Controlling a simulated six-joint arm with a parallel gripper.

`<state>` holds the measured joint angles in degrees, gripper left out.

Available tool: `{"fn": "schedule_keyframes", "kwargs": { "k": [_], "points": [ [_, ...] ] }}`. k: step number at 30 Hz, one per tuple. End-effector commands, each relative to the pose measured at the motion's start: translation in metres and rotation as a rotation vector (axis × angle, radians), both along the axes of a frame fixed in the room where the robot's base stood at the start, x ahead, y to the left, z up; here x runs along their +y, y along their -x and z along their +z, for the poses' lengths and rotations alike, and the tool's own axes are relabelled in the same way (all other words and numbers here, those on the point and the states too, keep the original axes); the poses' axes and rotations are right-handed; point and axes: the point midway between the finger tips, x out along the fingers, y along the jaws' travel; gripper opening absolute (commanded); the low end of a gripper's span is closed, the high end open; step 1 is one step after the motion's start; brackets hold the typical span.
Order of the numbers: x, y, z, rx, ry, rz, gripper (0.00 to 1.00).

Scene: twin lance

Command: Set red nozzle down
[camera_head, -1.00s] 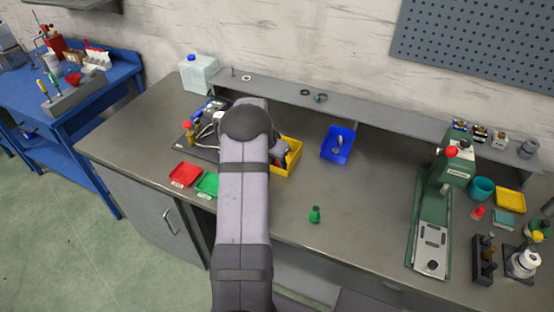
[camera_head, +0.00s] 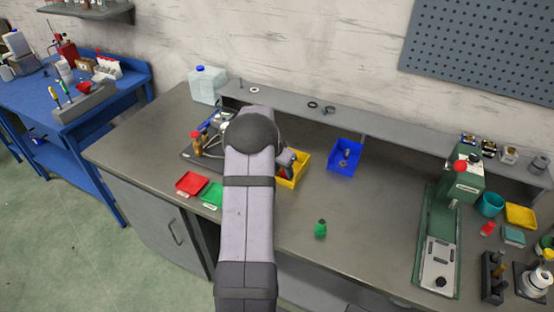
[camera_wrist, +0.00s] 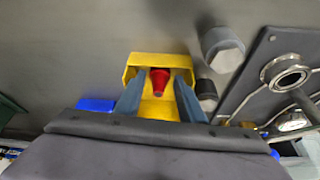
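The red nozzle (camera_wrist: 160,79) is in the wrist view, over or in the yellow bin (camera_wrist: 136,60). It lies between the two blue-grey fingers of my gripper (camera_wrist: 160,86), with yellow showing on both sides of it, so the fingers look apart from it. In the head view, my gripper (camera_head: 286,158) is at the yellow bin (camera_head: 302,173), partly hidden behind my arm. A little red shows low in the bin there. Whether the nozzle rests on the bin floor is not clear.
A red tray (camera_head: 191,184) and a green tray (camera_head: 211,195) lie left of my arm. A blue bin (camera_head: 344,168) stands right of the yellow one. A green nozzle (camera_head: 320,229) stands on the open bench. A green press (camera_head: 445,235) is farther right.

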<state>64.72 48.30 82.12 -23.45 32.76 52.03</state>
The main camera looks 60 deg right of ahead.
Motion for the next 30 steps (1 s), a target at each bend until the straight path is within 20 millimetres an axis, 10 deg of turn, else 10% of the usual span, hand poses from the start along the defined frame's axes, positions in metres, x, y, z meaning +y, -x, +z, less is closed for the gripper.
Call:
{"fn": "schedule_keyframes", "kwargs": {
  "k": [18,30],
  "points": [
    [0.035,-0.006,0.083,-0.001,0.000,0.000,0.36],
    [0.040,-0.006,0.094,0.000,-0.002,0.001,0.36]
  ]
}}
